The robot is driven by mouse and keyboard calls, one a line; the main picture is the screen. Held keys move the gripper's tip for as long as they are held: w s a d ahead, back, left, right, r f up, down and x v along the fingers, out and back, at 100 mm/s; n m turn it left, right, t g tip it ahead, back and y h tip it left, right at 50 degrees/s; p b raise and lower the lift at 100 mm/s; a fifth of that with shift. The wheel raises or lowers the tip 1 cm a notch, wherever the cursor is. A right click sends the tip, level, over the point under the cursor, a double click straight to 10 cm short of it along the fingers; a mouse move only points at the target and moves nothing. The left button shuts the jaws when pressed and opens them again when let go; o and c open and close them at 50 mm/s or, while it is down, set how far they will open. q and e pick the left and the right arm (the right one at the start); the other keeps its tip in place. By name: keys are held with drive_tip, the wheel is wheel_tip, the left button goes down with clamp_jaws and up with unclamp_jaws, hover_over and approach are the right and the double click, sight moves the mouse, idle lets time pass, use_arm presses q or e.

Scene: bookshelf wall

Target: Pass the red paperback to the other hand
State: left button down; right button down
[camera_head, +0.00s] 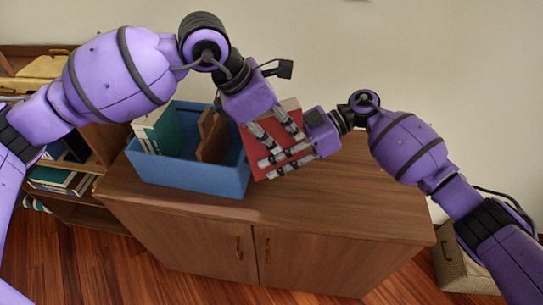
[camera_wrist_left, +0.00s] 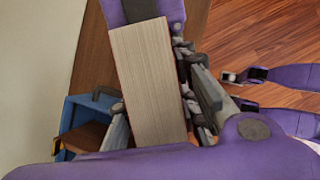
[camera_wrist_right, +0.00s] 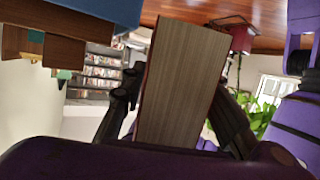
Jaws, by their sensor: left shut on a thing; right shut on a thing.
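The red paperback (camera_head: 261,149) is held up above the wooden cabinet, beside the blue bin. My left gripper (camera_head: 277,130) reaches it from the upper left and is shut on it. My right gripper (camera_head: 284,160) reaches it from the right and is also shut on it, its fingers crossing the cover below the left ones. In the left wrist view the book's pale page edge (camera_wrist_left: 150,80) stands between the fingers. The right wrist view shows a page edge (camera_wrist_right: 180,80) between the right fingers. Part of the cover is hidden behind both grippers.
The blue bin (camera_head: 190,178) stands on the cabinet top (camera_head: 330,205) at left, holding a green book (camera_head: 160,130) and a brown book (camera_head: 211,137). A bookshelf (camera_head: 85,190) is at far left. A woven basket (camera_head: 455,265) sits on the floor at right. The cabinet's right top is clear.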

use_arm(q)
drive_tip(key=c, duration=1.3)
unclamp_jaws()
drive_tip(key=shift+w, duration=0.1)
drive_tip(key=shift+r, duration=0.1)
